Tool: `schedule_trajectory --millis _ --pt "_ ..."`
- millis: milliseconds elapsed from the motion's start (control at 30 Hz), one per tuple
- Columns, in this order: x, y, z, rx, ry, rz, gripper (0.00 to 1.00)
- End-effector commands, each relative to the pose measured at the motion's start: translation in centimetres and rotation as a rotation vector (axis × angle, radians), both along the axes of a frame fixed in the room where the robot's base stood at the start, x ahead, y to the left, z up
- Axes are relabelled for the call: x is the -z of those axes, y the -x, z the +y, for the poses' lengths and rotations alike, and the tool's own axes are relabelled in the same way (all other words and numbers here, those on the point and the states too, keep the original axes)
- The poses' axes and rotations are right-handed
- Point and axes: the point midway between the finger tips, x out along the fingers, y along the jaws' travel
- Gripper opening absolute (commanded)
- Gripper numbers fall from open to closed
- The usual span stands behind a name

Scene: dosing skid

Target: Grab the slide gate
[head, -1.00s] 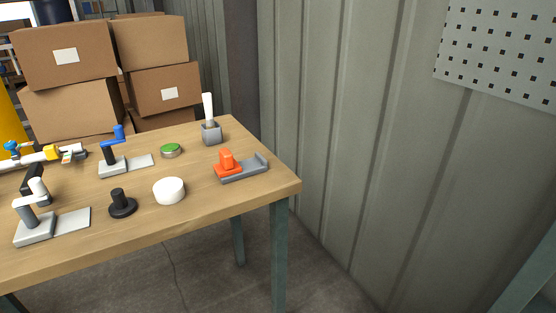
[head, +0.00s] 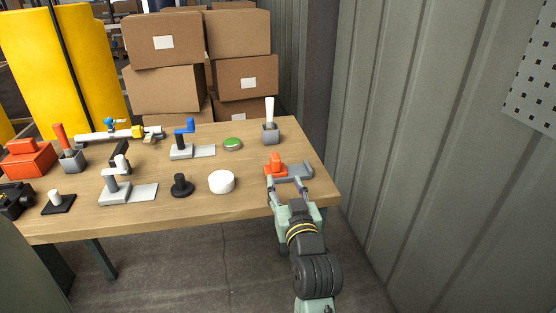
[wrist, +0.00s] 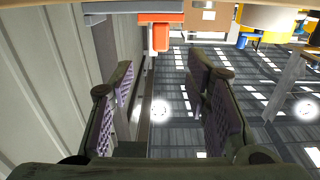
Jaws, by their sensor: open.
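The slide gate is an orange block with an upright grip (head: 275,163) on a grey rail (head: 299,170) near the table's right end. In the wrist view the orange grip (wrist: 160,36) hangs from the top of the picture, beyond my fingers, with the grey rail (wrist: 122,6) to its left. My gripper (head: 287,184) is open and empty at the table's right front edge, just in front of the orange block. In the wrist view the two fingers of my gripper (wrist: 163,80) are spread wide, and the orange grip lies between their lines, apart from both.
On the wooden table (head: 240,198), a white round knob (head: 221,181) and a black knob (head: 182,184) stand left of my gripper. A grey box with a white lever (head: 270,131) and a green button (head: 232,144) are farther back. A corrugated wall (head: 425,150) rises on the right.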

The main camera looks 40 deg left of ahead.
Motion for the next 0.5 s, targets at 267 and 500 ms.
schedule_trajectory --millis 267,500 --pt "-0.2 -2.7 3.2 -0.002 0.000 0.000 0.43" --pt "-0.9 -4.1 4.8 -0.001 -0.001 -0.001 0.43"
